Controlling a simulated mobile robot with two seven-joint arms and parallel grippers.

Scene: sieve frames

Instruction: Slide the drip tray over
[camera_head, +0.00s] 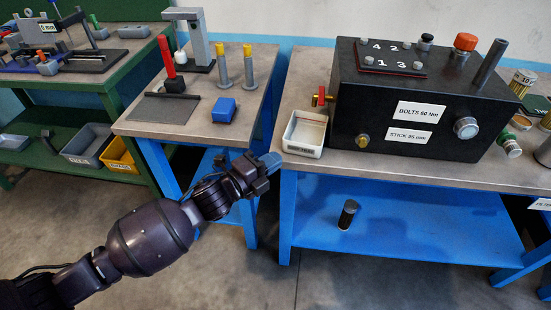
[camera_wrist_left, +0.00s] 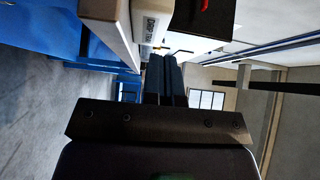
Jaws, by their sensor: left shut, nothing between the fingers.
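The drip tray (camera_head: 303,151) is a small cream open box with a dark label on its front. It sits at the left front corner of the right-hand bench, left of a black machine. In the left wrist view the tray (camera_wrist_left: 152,27) shows its labelled side beyond the fingers. My left gripper (camera_head: 271,161) is shut and empty, just left of the tray's near left corner. In the left wrist view its blue-grey fingers (camera_wrist_left: 166,75) lie together and point toward the tray. I cannot tell whether they touch it. My right gripper is not in view.
The black machine (camera_head: 420,105) stands close right of the tray, with a red-and-brass fitting (camera_head: 320,97) behind the tray. A gap separates this bench from the left bench (camera_head: 190,128), which holds a blue block (camera_head: 223,110). A dark cylinder (camera_head: 348,214) stands on the lower shelf.

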